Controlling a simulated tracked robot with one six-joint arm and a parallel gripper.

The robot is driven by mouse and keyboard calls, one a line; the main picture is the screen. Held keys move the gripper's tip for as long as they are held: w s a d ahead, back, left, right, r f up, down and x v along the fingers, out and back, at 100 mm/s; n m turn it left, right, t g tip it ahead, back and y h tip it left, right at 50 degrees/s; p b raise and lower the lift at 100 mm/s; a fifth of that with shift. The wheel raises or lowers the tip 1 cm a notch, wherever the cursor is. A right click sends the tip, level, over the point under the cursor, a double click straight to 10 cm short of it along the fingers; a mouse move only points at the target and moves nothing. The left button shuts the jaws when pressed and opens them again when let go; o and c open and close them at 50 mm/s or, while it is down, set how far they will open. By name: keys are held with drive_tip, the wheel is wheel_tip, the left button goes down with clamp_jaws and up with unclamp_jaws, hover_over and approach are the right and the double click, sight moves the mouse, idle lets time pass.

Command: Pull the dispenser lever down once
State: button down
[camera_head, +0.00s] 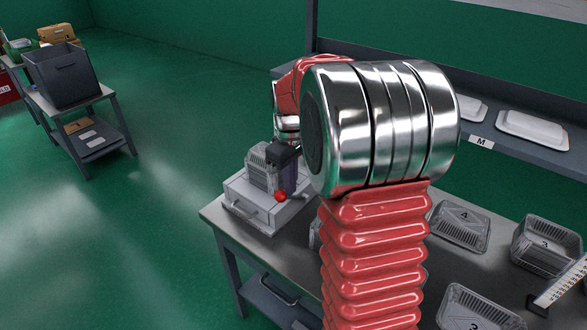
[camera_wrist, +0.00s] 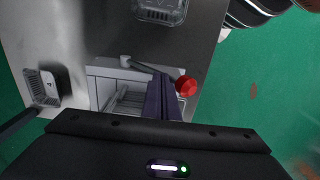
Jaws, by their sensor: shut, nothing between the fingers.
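The dispenser (camera_head: 247,204) is a pale grey box at the table's left corner; part of it shows in the wrist view (camera_wrist: 105,71). Its lever is a dark rod (camera_wrist: 148,68) running from a grey pivot to a red ball knob (camera_wrist: 186,85). The knob also shows in the head view (camera_head: 281,196), at the dispenser's right side. My gripper (camera_wrist: 161,80) is shut and empty, with its dark fingers over the rod just left of the knob in the wrist view. Whether the fingers touch the lever I cannot tell. My arm hides part of the dispenser in the head view.
A clear tray (camera_head: 258,168) stands at the dispenser. Numbered clear trays (camera_head: 460,226) (camera_head: 546,246) sit on the table's right. A shelf (camera_head: 480,143) with white trays runs behind. A bin (camera_head: 64,76) stands on a cart far left. Open green floor lies between.

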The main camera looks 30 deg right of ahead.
drive_tip(key=w+d+r, duration=0.2)
drive_tip(key=d+r, duration=0.3)
drive_tip(key=d, duration=0.2)
drive_tip(key=shift+w+d, duration=0.4)
idle(0.4)
wheel_tip(320, 180, up, 9)
idle(1.3)
idle(0.5)
